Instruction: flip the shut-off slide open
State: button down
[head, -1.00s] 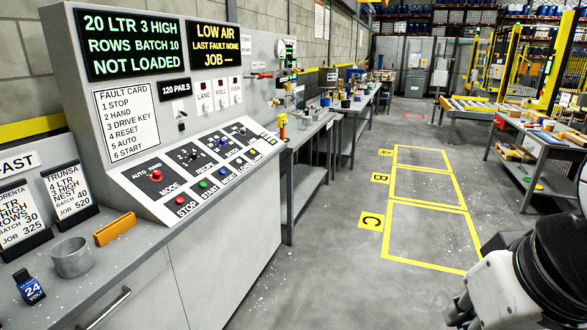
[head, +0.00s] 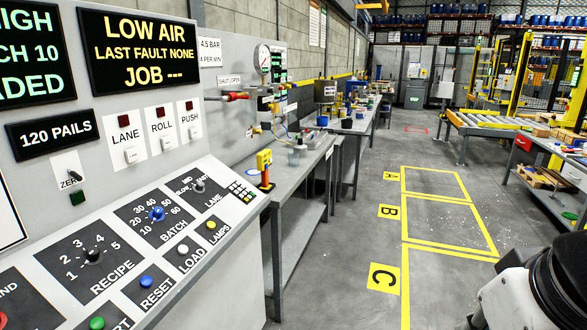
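The shut-off slide (head: 234,96) is a small red piece on a thin air line at the right end of the control panel. A small label (head: 230,80) above it seems to read SHUT and OPEN. The slide is too small in the head view to tell its position. A round gauge (head: 263,58) stands just right of it. A screen (head: 137,43) on the panel reads LOW AIR. My arm shows at the lower right, well away from the slide, and my gripper's fingers are not in view.
The sloped desk (head: 130,240) with knobs and buttons juts out below the panel. Yellow floor bays (head: 436,218) lie right of the bench. The floor between is clear.

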aim_at(234, 97)
jog(key=i+u, duration=0.1)
jog(key=i, duration=0.55)
jog(key=i+l, duration=0.15)
jog(key=i, duration=0.55)
jog(key=i+u, duration=0.15)
jog(key=i, duration=0.5)
jog(key=i+l+u, duration=0.2)
jog(key=i, duration=0.2)
jog(key=i+l+u, duration=0.2)
jog(key=i, duration=0.2)
